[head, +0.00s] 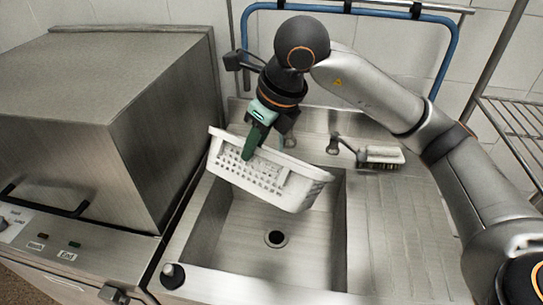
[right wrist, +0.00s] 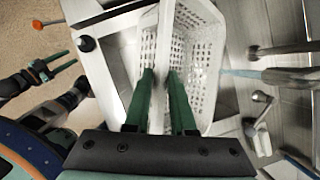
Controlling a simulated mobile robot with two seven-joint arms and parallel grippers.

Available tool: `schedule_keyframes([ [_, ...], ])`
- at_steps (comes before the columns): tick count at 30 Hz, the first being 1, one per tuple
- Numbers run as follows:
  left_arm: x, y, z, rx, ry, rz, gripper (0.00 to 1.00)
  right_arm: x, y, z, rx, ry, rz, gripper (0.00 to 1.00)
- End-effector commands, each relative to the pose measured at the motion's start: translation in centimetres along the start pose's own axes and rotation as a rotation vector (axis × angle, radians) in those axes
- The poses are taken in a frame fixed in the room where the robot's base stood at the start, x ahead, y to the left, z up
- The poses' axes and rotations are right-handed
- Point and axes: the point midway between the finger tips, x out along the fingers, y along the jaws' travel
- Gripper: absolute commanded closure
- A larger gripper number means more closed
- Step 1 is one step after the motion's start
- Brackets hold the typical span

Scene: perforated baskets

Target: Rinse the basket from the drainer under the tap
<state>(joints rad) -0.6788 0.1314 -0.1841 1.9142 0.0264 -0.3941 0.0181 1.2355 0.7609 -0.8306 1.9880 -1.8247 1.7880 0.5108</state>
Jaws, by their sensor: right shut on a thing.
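The white perforated basket (head: 290,190) hangs tilted over the sink (head: 345,230) in the head view. In the right wrist view, the two green fingers (right wrist: 161,100) straddle that wall of the basket (right wrist: 205,50). The tap spout (right wrist: 285,75) is to the right of the basket there, and a pale bluish streak, which looks like water, runs from it to the basket's edge.
A steel box-shaped machine (head: 130,110) stands left of the sink. A brush (head: 380,155) lies on the back ledge, right of a small lever (head: 333,145). The ribbed drainboard (head: 400,230) at right is clear. A blue rail (head: 450,55) and wire shelf (head: 515,120) stand behind.

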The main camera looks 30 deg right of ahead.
Motion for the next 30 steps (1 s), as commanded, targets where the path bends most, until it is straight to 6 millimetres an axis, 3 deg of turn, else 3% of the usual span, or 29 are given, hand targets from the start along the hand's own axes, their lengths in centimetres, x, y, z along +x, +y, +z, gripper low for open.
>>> schedule_keyframes([
  [15,-0.1,0.0,-0.2,0.000,0.000,0.000,0.50,-1.4,3.6,-1.1,-0.003,-0.001,-0.001,1.00],
  [30,-0.1,0.0,-0.1,0.000,0.000,0.000,0.50,-1.4,3.8,-1.1,0.000,-0.001,-0.001,1.00],
])
